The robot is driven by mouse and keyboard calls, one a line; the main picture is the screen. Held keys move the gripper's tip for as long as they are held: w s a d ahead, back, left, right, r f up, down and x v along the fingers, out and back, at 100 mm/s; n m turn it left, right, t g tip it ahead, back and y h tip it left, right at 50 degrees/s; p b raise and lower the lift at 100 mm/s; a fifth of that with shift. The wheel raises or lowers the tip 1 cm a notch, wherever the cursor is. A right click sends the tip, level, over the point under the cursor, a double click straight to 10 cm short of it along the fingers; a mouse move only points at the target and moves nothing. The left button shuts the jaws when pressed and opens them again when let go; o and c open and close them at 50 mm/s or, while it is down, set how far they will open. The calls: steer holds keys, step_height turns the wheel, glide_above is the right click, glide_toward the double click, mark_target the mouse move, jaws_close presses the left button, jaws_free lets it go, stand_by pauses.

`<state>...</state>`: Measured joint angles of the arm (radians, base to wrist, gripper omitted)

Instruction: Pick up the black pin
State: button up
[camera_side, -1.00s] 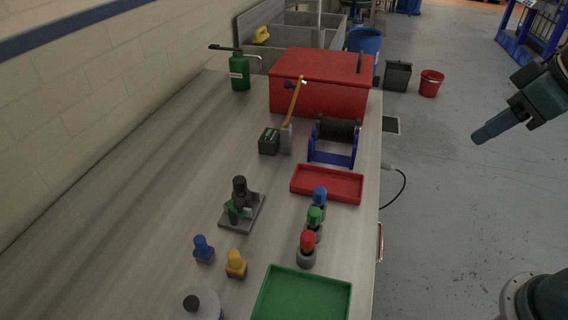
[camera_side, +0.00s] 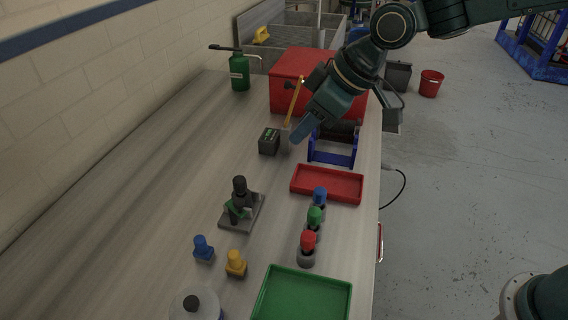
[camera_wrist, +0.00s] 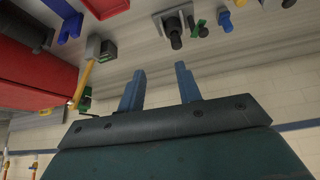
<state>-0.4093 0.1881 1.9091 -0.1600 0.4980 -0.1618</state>
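The black pin (camera_side: 239,187) stands upright in a small grey fixture (camera_side: 256,212) with a green part, left of centre on the bench in the side view. In the wrist view the black pin (camera_wrist: 176,41) shows near the top, beyond my fingertips. My gripper (camera_side: 297,137) hangs over the bench by the blue stand, above and to the right of the pin and well apart from it. In the wrist view the two blue fingers of my gripper (camera_wrist: 160,68) are spread with nothing between them.
A red box (camera_side: 290,92), an orange-handled lever (camera_side: 294,103), a black block (camera_side: 268,142) and a blue stand (camera_side: 333,158) are near my gripper. Red (camera_side: 325,198) and green (camera_side: 263,309) trays and several coloured pegs lie nearer. The left bench is clear.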

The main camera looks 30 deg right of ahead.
steer(key=n, duration=0.1)
glide_toward(241, 179)
steer(key=shift+s+d+r+y, duration=0.2)
steer(key=shift+d+r, duration=0.2)
steer(key=shift+r, duration=0.15)
steer(key=shift+s+d+r+y, duration=0.1)
steer(key=shift+s+d+r, duration=0.1)
steer(key=shift+d+r, duration=0.3)
steer(key=shift+a, duration=0.1)
steer(key=shift+x, duration=4.25)
steer(key=shift+s+f, duration=0.1)
steer(key=shift+x, duration=2.55)
steer(key=shift+s, duration=0.1)
jaws_close()
